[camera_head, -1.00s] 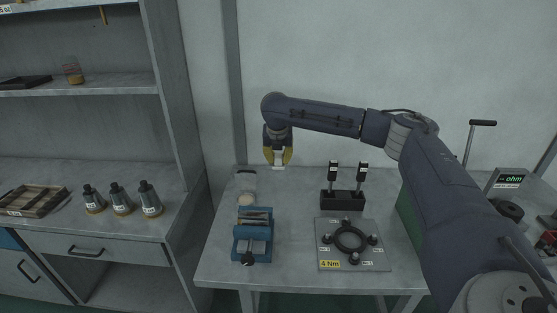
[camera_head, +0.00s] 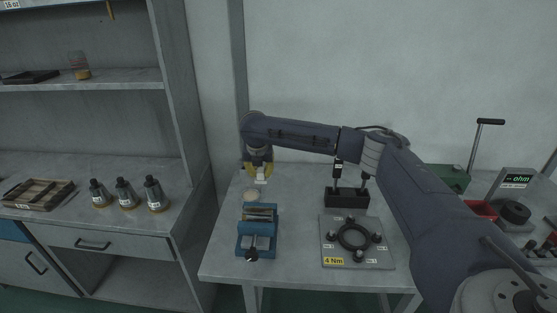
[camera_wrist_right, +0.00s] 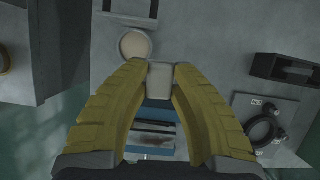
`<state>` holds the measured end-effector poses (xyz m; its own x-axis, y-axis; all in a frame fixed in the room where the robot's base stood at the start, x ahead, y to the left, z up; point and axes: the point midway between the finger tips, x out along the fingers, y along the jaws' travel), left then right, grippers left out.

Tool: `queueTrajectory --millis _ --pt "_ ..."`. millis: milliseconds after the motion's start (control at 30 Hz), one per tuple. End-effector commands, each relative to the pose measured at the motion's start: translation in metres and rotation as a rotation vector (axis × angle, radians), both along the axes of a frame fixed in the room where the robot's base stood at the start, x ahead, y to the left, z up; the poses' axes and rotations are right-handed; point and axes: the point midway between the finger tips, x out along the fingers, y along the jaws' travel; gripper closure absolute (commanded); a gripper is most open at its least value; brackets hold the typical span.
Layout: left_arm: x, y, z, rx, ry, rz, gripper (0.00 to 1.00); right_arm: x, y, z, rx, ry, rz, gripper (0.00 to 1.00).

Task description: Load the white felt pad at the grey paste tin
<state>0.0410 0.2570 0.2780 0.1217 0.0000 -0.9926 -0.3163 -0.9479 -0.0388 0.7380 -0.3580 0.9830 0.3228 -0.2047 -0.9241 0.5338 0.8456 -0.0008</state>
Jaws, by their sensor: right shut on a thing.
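My right gripper (camera_head: 258,174) has yellow fingers and is shut on the white felt pad (camera_head: 261,181), above the back left of the table. In the right wrist view the pad (camera_wrist_right: 160,80) sits between the two fingertips (camera_wrist_right: 160,72). The round paste tin (camera_head: 252,196), with a pale beige top, stands behind the blue vise. In the wrist view the tin (camera_wrist_right: 135,45) lies just beyond the pad and to its left. The pad looks apart from the tin, but its height over the table is hard to judge. My left gripper is not in view.
The blue vise (camera_head: 257,240) stands in front of the tin. A black holder (camera_head: 346,198) and a plate with a black ring (camera_head: 328,243) are to the right. Several dark cone-shaped bottles (camera_head: 126,193) stand on the left bench. Bare table lies between the vise and the plate.

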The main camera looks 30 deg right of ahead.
Motion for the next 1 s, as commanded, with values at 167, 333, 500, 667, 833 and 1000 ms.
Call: queueTrajectory --millis 167,333,500,667,833,1000 --pt "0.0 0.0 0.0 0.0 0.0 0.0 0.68 0.026 0.037 -0.029 0.003 0.004 -0.007 1.0" --pt "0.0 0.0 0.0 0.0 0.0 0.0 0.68 0.046 0.048 -0.045 0.002 0.002 -0.032 1.0" --pt "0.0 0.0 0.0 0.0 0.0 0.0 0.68 0.059 0.035 -0.042 -0.001 0.0 -0.059 1.0" --pt "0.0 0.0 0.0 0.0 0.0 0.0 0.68 0.061 0.025 -0.044 -0.001 0.002 -0.059 1.0" --pt "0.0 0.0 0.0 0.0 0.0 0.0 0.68 0.061 0.025 -0.054 -0.001 0.002 -0.053 1.0" --pt "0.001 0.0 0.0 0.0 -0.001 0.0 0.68 0.061 0.025 -0.068 -0.001 0.002 -0.053 1.0"
